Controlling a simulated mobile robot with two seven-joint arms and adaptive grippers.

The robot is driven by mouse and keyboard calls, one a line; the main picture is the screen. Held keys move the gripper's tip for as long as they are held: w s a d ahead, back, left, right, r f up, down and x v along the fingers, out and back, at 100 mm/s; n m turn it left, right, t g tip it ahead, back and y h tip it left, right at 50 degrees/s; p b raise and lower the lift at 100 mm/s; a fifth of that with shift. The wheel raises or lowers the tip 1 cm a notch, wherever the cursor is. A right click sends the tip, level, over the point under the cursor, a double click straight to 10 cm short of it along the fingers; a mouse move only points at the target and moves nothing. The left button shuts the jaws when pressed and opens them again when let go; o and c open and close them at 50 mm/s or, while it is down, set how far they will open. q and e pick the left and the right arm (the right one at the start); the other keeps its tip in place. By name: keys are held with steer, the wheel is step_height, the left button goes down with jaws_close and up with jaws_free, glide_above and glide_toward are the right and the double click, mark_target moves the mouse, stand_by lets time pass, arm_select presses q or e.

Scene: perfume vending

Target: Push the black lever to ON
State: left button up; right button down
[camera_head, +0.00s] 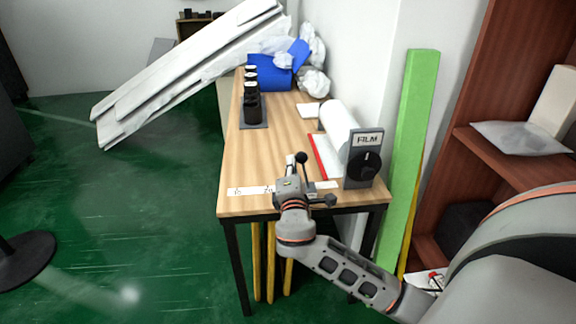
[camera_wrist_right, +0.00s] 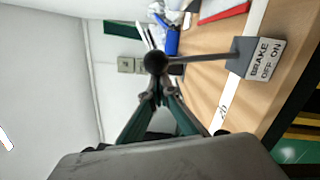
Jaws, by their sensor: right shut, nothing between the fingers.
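The black lever has a round ball knob (camera_head: 302,157) on a thin rod, at the near end of the wooden table. In the right wrist view the knob (camera_wrist_right: 155,62) is large, and its rod runs right to a grey base with a white plate (camera_wrist_right: 265,58) reading BRAKE, OFF, ON. My right gripper (camera_head: 292,162) is beside the knob above the table's near edge. In the wrist view its fingertips (camera_wrist_right: 155,92) are shut and empty, right by the knob; I cannot tell whether they touch it. My arm partly hides the lever's base in the head view. My left gripper is out of view.
A FILM dispenser (camera_head: 364,158) with a white roll (camera_head: 338,121) stands at the table's right. Dark bottles (camera_head: 252,102) stand in a row farther back, near a blue box (camera_head: 268,72). A green panel (camera_head: 410,150) and a reddish shelf (camera_head: 487,85) are at the right.

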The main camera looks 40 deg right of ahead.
mark_target(302, 159)
steer(key=m, duration=0.1)
steer(key=s+d+r+m, duration=0.1)
steer(key=d+m+p, duration=0.1)
steer(key=shift+s+d+r, duration=0.15)
steer(key=shift+s+r, duration=0.1)
arm_select(q)
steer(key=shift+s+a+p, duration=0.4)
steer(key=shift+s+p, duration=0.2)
steer(key=shift+p, duration=0.2)
arm_select(e)
steer(key=s+d+m, duration=0.1)
steer(key=d+m, duration=0.1)
steer(key=s+d+m, duration=0.1)
steer(key=d+m, duration=0.1)
steer(key=shift+s+f+m+g, duration=0.2)
steer(key=shift+m+g, duration=0.1)
steer(key=shift+m, duration=0.1)
steer(key=shift+d+f, duration=0.1)
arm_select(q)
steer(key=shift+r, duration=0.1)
